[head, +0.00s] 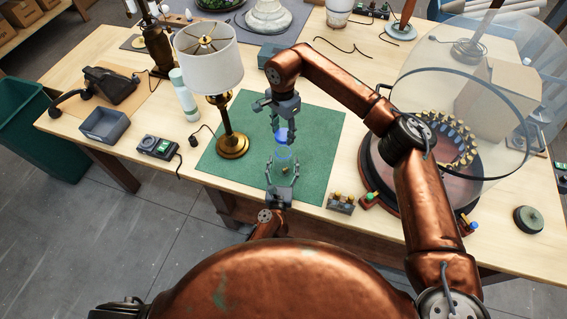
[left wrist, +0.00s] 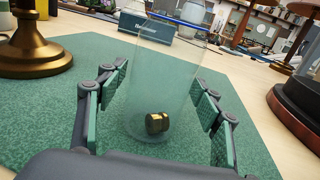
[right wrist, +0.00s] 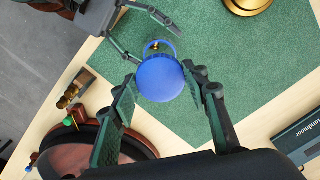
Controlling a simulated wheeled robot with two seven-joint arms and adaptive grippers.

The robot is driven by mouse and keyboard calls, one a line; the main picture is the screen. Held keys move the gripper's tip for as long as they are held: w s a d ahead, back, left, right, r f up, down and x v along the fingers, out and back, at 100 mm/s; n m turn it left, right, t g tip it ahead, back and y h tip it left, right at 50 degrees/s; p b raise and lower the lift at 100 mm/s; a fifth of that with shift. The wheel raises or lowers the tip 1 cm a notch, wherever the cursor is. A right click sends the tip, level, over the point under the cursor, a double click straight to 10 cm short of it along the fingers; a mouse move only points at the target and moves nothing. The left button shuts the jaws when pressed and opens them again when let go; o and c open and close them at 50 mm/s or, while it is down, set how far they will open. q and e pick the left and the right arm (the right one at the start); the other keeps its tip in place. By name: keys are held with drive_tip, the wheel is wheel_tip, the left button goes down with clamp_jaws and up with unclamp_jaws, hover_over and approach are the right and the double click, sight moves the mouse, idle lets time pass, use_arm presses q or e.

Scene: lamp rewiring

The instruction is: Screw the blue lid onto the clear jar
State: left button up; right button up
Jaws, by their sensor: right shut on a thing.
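The clear jar (head: 283,170) stands upright on the green mat (head: 325,133), with a blue band at its rim and a small brass piece (left wrist: 157,122) inside. My left gripper (head: 283,172) has its fingers on either side of the jar, spread and low on its walls; I cannot tell whether the pads touch. My right gripper (right wrist: 168,88) is shut on the blue lid (right wrist: 160,78). In the head view the lid (head: 281,134) is above the jar's mouth, with a small gap seeming to show. The lid hides part of the jar in the right wrist view.
A brass lamp with a white shade (head: 209,58) stands just left of the jar. A large glass dome (head: 462,95) over a round base is at the right. A small block with brass parts (head: 341,203) lies at the mat's front right. The mat's right side is clear.

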use_arm(q)
drive_tip(key=c, duration=1.5)
use_arm(e)
hover_over(283, 146)
drive_tip(key=s, duration=0.3)
drive_tip(key=shift+w+f, duration=0.15)
drive_tip(key=shift+f, duration=1.1)
drive_tip(key=shift+w+f, duration=0.1)
drive_tip(key=shift+f, duration=1.15)
drive_tip(key=shift+f, duration=0.9)
use_arm(q)
clamp_jaws()
use_arm(e)
drive_tip(key=shift+f, duration=0.55)
